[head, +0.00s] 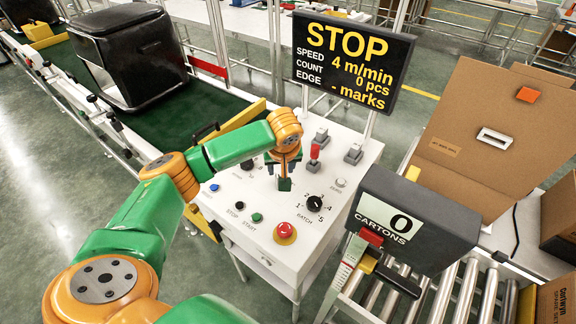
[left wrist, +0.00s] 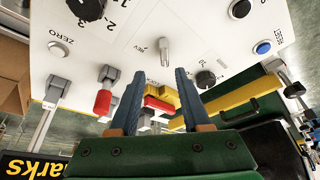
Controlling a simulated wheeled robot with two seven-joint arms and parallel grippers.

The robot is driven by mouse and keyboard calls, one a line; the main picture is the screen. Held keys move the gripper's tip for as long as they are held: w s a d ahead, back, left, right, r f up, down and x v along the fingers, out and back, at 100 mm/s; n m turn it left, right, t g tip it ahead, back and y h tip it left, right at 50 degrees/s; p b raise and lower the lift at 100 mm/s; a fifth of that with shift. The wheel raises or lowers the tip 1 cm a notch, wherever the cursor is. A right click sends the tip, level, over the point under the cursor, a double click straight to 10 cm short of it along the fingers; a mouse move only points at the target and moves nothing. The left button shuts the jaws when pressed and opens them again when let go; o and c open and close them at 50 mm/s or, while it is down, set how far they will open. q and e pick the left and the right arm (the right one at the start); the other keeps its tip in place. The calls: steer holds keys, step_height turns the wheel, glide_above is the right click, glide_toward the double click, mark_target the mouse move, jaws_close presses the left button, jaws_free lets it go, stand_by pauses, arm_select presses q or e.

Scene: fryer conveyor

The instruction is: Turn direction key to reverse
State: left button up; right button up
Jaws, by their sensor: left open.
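The direction key is a small silver peg (left wrist: 165,52) beside the "REV" lettering on the white control panel (head: 330,242). In the left wrist view it stands just beyond my fingertips, roughly between their lines, with a gap to both. My left gripper (left wrist: 160,73) is open, with its two dark blue fingers apart and nothing between them. In the head view my left gripper (head: 284,183) hangs over the middle of the panel and hides the key. I cannot tell whether the fingers overlap the key in depth. My right gripper is not in view.
Near the gripper are a red-topped switch (head: 314,152), a black batch dial (head: 314,202) and a red emergency button (head: 285,232). The display (head: 350,60) reads STOP, 4 m/min. A carton counter (head: 410,220) stands right of the panel, and the green conveyor belt (head: 185,120) lies behind left.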

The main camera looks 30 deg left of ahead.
mark_target(277, 179)
arm_select(q)
steer(key=f, duration=0.2)
steer(key=a+f, duration=0.1)
steer(key=f, duration=0.1)
steer(key=shift+s+a, duration=0.1)
steer(key=shift+a, duration=0.05)
steer(key=shift+a+f, duration=0.1)
steer(key=shift+f, duration=0.25)
steer(key=shift+w+f, duration=0.3)
steer(key=shift+w, duration=0.15)
steer(key=shift+s+r, duration=0.1)
jaws_close()
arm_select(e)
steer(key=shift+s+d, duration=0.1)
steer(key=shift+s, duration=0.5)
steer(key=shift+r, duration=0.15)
